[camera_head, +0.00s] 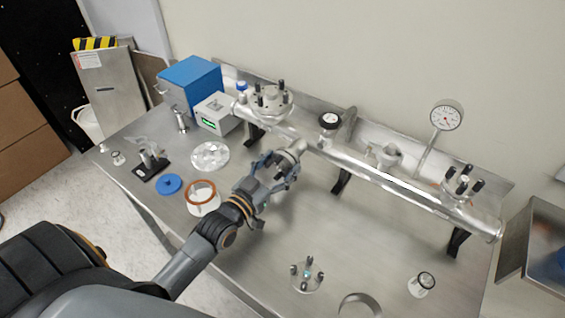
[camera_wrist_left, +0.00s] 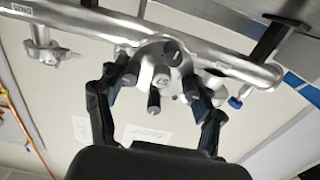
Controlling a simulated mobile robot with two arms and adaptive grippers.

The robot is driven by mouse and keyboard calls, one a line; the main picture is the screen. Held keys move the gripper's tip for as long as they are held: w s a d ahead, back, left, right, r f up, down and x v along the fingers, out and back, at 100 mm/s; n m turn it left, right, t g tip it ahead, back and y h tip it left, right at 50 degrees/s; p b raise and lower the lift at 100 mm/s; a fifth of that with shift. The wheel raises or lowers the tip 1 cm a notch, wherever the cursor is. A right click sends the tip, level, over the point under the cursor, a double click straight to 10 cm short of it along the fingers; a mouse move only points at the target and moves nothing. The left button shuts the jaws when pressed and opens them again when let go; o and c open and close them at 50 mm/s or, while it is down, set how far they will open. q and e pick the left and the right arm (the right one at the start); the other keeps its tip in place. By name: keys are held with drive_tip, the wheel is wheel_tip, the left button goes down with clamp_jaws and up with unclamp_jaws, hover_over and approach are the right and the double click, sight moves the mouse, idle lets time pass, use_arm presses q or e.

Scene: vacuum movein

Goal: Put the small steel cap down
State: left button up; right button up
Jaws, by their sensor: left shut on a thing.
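My left gripper (camera_head: 279,166) is over the middle of the steel bench, close to the front side of the long steel pipe (camera_head: 360,170). It is shut on the small steel cap, which the fingers largely hide in the head view. In the left wrist view the steel cap (camera_wrist_left: 162,77) shows between the two dark fingers, with several black-ended studs around its face. The pipe (camera_wrist_left: 90,22) runs right behind it there. I cannot tell whether the cap touches the pipe. My right gripper is not in view.
A copper-coloured ring (camera_head: 201,192), a blue disc (camera_head: 169,184) and a steel disc (camera_head: 210,156) lie left of my arm. A small studded flange (camera_head: 306,276), a steel ring (camera_head: 359,305) and a small gauge (camera_head: 421,284) are at the front right. Bare bench lies between.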

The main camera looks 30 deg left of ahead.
use_arm(q)
drive_tip(key=shift+r, duration=0.15)
drive_tip(key=shift+s+r, duration=0.1)
drive_tip(key=shift+r, duration=0.35)
drive_tip(key=r, duration=0.4)
drive_tip(key=s+r, duration=0.1)
drive_tip(key=shift+a+r+b, duration=0.1)
drive_tip(key=shift+r+b, duration=0.25)
drive_tip(key=shift+r, duration=0.05)
drive_tip(key=s+a, duration=0.2)
drive_tip(key=s, duration=1.6)
drive_tip(key=shift+s+a+b, duration=0.25)
drive_tip(key=shift+a+b, duration=0.05)
drive_tip(key=shift+b, duration=0.15)
drive_tip(key=shift+d, duration=0.1)
